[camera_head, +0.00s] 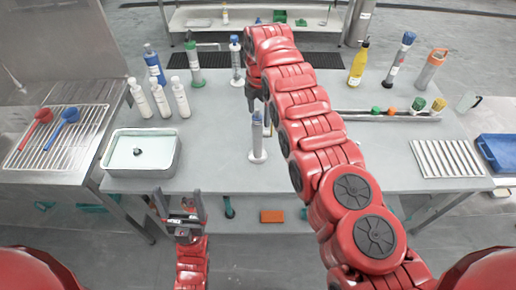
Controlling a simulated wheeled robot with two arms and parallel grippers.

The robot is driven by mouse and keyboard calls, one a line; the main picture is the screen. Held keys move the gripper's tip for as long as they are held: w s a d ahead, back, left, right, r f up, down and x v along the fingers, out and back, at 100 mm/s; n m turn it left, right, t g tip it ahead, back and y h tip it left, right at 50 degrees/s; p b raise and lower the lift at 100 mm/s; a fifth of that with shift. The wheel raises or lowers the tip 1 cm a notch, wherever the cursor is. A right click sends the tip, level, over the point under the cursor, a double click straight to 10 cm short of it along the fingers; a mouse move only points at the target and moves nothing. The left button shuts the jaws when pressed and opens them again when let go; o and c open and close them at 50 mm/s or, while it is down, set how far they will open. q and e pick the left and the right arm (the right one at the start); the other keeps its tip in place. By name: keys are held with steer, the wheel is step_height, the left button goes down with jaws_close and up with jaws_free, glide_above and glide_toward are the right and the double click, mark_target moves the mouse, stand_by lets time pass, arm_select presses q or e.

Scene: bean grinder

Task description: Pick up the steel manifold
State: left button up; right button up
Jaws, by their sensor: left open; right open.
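A long steel bar (380,117) with green, orange and yellow knobs on it, which looks like the steel manifold, lies on the right half of the grey table. Its left end is close to my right arm, which may hide part of it. My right gripper (257,105) is open and points down over the middle of the table, well left of the bar. A blue-and-white upright cylinder on a round base (257,148) stands just below it in the picture; I cannot tell whether they touch. My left gripper (182,218) is open and empty in front of the table's front edge.
A white-lined tray (112,153) and several white bottles (160,99) stand at the left. A yellow bottle (358,62) and capped tubes (400,60) stand behind the bar. A ribbed plate (447,158) lies at the front right.

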mark_target(258, 124)
steer(key=shift+s+a+f+p, duration=0.1)
steer(key=shift+f+p, duration=0.1)
steer(key=shift+p, duration=0.3)
steer(key=shift+f+p, duration=0.3)
steer(key=shift+p, duration=0.1)
steer(key=shift+s+a+f+p, duration=0.1)
steer(key=shift+s+f+p, duration=0.1)
steer(key=shift+f, duration=0.25)
steer(key=shift+s+f+p, duration=0.1)
steer(key=shift+f+p, duration=0.05)
steer(key=shift+f, duration=0.25)
step_height(258, 124, down, 2)
steer(key=shift+w+f+b, duration=0.1)
steer(key=shift+f+b, duration=0.15)
steer(key=shift+b, duration=0.95)
steer(key=shift+w, duration=0.1)
steer(key=shift+r, duration=0.1)
jaws_close()
